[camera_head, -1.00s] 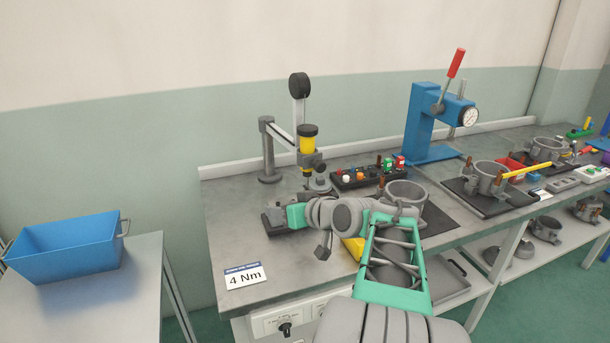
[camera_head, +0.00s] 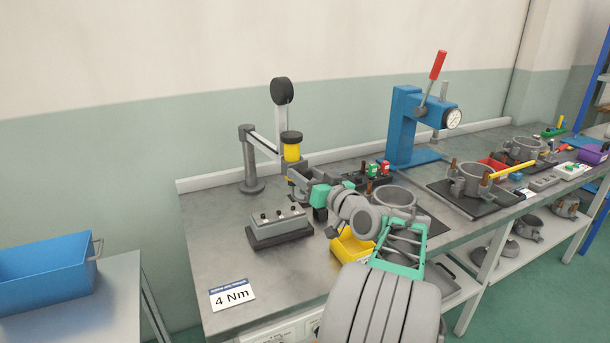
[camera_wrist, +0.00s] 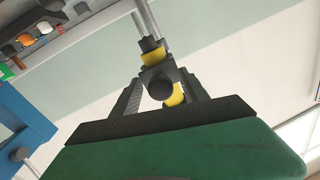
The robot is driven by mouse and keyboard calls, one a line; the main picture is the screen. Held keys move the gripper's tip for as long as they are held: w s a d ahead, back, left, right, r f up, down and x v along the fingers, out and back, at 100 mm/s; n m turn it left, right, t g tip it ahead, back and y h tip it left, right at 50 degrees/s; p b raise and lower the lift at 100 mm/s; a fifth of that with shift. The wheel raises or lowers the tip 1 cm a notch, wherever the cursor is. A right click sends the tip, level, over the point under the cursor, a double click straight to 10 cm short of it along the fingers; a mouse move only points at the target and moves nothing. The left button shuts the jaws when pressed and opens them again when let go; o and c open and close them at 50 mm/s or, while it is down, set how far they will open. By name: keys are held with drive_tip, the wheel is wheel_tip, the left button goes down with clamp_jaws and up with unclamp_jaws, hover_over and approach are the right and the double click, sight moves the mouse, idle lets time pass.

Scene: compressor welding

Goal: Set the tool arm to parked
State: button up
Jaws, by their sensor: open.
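The tool arm (camera_head: 266,144) stands at the back left of the bench: a grey post, a jointed grey link and a hanging tool (camera_head: 291,146) with a yellow body and black top. A round black disc stands on an upright bar above it. My gripper (camera_head: 297,178) is at the tool's lower end. In the wrist view the open fingers (camera_wrist: 158,92) stand on both sides of the tool, whose yellow and black parts (camera_wrist: 160,75) show between them. I cannot tell whether either finger touches it.
A grey block with small studs (camera_head: 280,226) and a "4 Nm" card (camera_head: 232,295) lie on the bench's left part. A yellow bin (camera_head: 350,246) is beside my arm. A blue press (camera_head: 405,125) and clamped ring parts (camera_head: 470,180) stand to the right. A blue bin (camera_head: 45,275) is at far left.

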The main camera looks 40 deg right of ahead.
clamp_jaws()
idle(0.4)
idle(0.9)
